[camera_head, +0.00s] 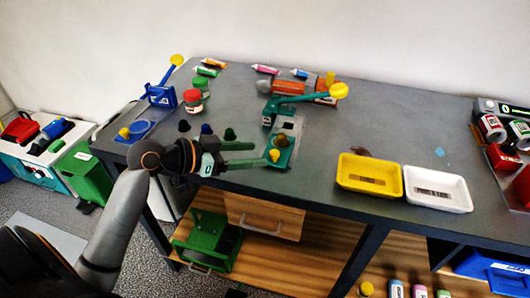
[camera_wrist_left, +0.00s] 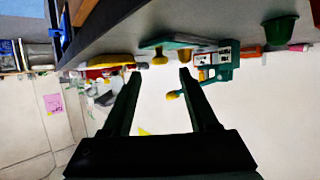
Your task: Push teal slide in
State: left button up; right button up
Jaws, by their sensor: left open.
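The teal slide (camera_head: 284,158) lies at the table's front edge, at the near end of a teal device (camera_head: 288,128) with a grey plate. A yellow knob (camera_head: 275,155) stands on it. My left gripper (camera_head: 262,153) is open, its green-looking fingers pointing right at the knob, one finger farther back and one nearer the edge. Whether it touches the knob I cannot tell. In the left wrist view the dark open fingers (camera_wrist_left: 160,74) have nothing clearly between them; teal parts (camera_wrist_left: 178,43) with yellow knobs show beyond their tips. My right gripper is not in view.
A teal lever with a yellow ball (camera_head: 338,91) rises behind the device. Small dark and green cups (camera_head: 229,134) stand just behind my gripper. A blue device (camera_head: 162,97) and red-and-green jars (camera_head: 194,98) are at left. A yellow tray (camera_head: 369,189) and white tray (camera_head: 437,204) sit at right.

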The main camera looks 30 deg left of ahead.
aim_at(271, 154)
pick_arm(q)
jog(key=shift+x, duration=2.15)
jog(key=shift+c, duration=0.2)
grip_shut()
